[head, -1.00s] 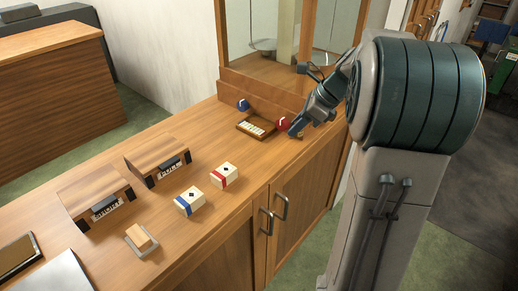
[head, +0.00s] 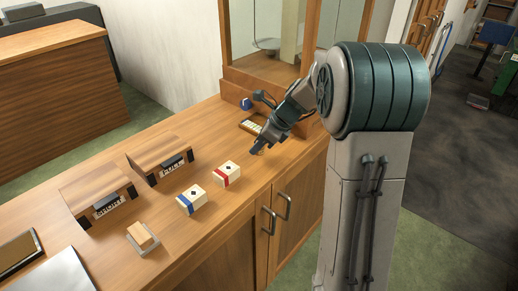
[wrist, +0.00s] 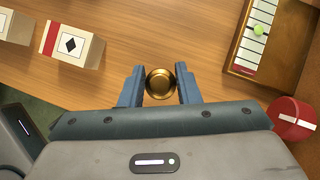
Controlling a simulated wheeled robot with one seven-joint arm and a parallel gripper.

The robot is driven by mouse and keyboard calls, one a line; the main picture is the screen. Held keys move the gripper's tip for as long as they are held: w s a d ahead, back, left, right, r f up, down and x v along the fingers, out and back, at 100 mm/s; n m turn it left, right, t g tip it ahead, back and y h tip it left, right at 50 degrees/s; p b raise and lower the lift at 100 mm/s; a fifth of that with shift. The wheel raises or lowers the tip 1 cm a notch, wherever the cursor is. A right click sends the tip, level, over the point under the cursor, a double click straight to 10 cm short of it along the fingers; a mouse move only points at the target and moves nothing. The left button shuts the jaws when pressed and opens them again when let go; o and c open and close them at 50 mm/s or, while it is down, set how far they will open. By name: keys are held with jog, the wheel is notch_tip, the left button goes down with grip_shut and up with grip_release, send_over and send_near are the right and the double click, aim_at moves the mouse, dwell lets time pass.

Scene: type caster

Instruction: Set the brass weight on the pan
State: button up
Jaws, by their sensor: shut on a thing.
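The brass weight (wrist: 160,84) is a round, shiny piece between the two blue fingers of my gripper (wrist: 160,78) in the wrist view. The fingers are shut on its sides. In the head view my gripper (head: 256,150) is low over the counter, right of the red-banded block; the weight cannot be made out there. A shallow metal pan (head: 266,43) shows inside the wooden-framed case at the back, partly cut off by the frame. My gripper is in front of and below it.
A wooden tray with white strips (wrist: 254,35) and a red round piece (wrist: 292,120) are close to my gripper. A blue round piece (head: 246,103) stands by the case. Red-banded (head: 227,174) and blue-banded (head: 191,200) blocks stand on the counter (head: 160,225).

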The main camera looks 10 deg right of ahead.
jog(key=shift+f, duration=1)
jog(key=shift+f, duration=0.25)
jog(key=o, duration=1)
jog(key=shift+r, duration=0.1)
